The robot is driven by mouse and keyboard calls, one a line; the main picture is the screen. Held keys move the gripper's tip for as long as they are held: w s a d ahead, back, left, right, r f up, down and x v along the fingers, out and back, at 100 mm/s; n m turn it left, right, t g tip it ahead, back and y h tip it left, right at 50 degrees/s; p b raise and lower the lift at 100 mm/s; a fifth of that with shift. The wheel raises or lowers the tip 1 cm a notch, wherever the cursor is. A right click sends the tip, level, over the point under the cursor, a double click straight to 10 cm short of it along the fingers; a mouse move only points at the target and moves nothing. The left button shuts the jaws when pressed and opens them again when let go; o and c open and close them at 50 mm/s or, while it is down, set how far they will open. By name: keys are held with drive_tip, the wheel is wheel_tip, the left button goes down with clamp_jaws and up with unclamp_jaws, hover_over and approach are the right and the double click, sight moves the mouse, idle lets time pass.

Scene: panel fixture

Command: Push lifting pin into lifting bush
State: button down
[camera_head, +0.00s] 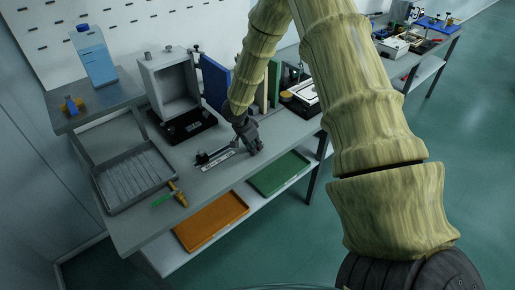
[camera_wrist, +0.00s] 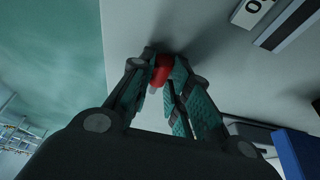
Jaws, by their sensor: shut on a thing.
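My gripper (camera_head: 254,147) is low over the front part of the bench, to the right of a flat metal strip (camera_head: 217,160). In the wrist view my gripper (camera_wrist: 163,68) is shut on a small red piece, probably the lifting pin (camera_wrist: 161,72). A small pale part shows just below the red. The rest of the pin is hidden between the fingers. In the head view the pin is too small to make out. A grey box-shaped fixture (camera_head: 158,83) with dark knobs stands behind and to the left, apart from my gripper. I cannot make out the lifting bush.
The workbench (camera_head: 150,228) holds a grey ribbed tray (camera_head: 104,197) and a green-and-yellow tool (camera_head: 176,195) at left. Blue and green upright panels stand behind my arm. An orange tray (camera_head: 211,221) and a green tray (camera_head: 279,173) lie on the lower shelf.

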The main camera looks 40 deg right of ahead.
drive_tip(key=shift+r+p, duration=3)
drive_tip(key=shift+p, duration=0.3)
